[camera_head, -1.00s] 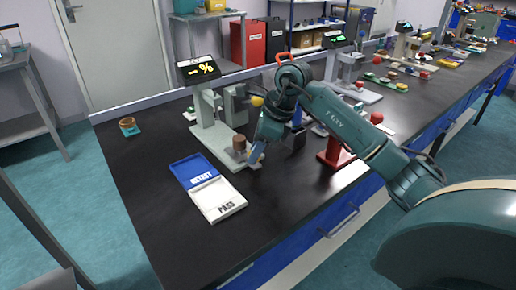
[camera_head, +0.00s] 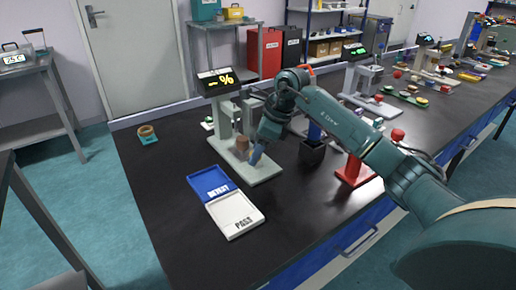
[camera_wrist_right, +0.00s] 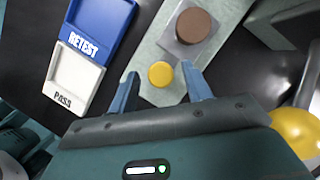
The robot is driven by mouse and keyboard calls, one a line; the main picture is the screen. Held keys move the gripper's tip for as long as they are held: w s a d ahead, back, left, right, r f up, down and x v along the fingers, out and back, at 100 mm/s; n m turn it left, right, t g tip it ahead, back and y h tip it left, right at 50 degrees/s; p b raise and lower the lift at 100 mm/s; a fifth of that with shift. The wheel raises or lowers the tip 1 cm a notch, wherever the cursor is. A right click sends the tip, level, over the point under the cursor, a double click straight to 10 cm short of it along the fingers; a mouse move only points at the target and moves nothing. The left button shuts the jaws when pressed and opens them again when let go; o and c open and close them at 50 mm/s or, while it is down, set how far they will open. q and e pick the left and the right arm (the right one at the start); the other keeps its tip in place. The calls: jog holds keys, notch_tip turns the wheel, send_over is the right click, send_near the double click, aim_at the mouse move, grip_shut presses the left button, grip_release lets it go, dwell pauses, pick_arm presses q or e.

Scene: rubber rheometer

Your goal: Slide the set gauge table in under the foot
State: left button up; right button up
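The instrument (camera_head: 222,112) has a pale green base and upright and a black display with yellow characters. A brown cylinder (camera_head: 243,145) stands on its base; in the right wrist view the cylinder (camera_wrist_right: 197,25) sits on a grey square block (camera_wrist_right: 180,46), which I take for the set gauge table. A round yellow knob (camera_wrist_right: 160,74) is on the near end of the base. My right gripper (camera_head: 256,157) is low over that end. In the wrist view its blue fingers (camera_wrist_right: 163,88) are open, one on each side of the knob, with gaps. The foot is not clearly visible.
A blue RETEST tray (camera_head: 208,183) and a white PASS tray (camera_head: 236,214) lie left of my right gripper. A red stand (camera_head: 353,172) and a dark box (camera_head: 312,152) are to its right. A brown ring on a teal pad (camera_head: 147,134) lies at far left.

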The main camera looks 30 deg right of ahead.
jog(key=shift+r, duration=0.1)
jog(key=v, duration=1.3)
pick_arm(q)
jog(key=shift+r, duration=0.1)
